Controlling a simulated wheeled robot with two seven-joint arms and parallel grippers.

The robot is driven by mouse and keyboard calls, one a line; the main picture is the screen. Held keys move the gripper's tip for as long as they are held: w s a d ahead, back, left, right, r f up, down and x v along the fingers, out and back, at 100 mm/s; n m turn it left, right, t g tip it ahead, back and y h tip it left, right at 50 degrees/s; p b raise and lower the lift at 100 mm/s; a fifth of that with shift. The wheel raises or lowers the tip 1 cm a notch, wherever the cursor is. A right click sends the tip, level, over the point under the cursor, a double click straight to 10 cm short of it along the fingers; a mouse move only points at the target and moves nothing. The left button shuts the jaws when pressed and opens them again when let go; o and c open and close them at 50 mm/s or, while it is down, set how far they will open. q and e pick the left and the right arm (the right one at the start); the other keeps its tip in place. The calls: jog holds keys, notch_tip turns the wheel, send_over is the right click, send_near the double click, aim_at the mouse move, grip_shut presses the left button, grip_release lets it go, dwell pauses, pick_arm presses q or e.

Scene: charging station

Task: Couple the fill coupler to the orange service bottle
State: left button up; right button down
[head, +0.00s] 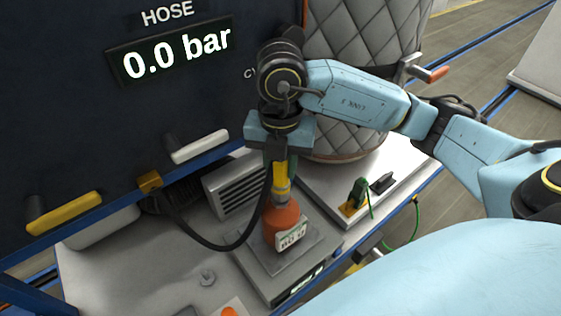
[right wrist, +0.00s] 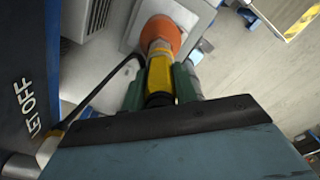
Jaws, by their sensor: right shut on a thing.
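The orange service bottle (head: 282,227) stands on a square metal plate (head: 250,264) of a scale and carries a white label. It also shows in the right wrist view (right wrist: 163,32). The yellow fill coupler (head: 281,178) sits directly above the bottle neck, in line with it. It shows between my fingers in the right wrist view (right wrist: 161,80). I cannot tell whether it is locked on. My right gripper (head: 280,160) is shut on the coupler from above, its green finger pads on either side. My left gripper is not in view.
A black hose runs in a loop from the panel fitting (head: 149,182) up to the coupler. A white handle (head: 200,147) and a yellow handle (head: 64,213) stick out from the dark panel. The display (head: 177,55) reads 0.0 bar. A quilted tank (head: 350,70) stands behind my right arm.

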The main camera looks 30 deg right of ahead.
jog(key=shift+f+b, duration=0.45)
jog(key=shift+f, duration=0.1)
jog(key=c, duration=1)
grip_release()
notch_tip(320, 180, up, 14)
jog(key=shift+f+p, duration=0.25)
jog(key=shift+p, duration=0.55)
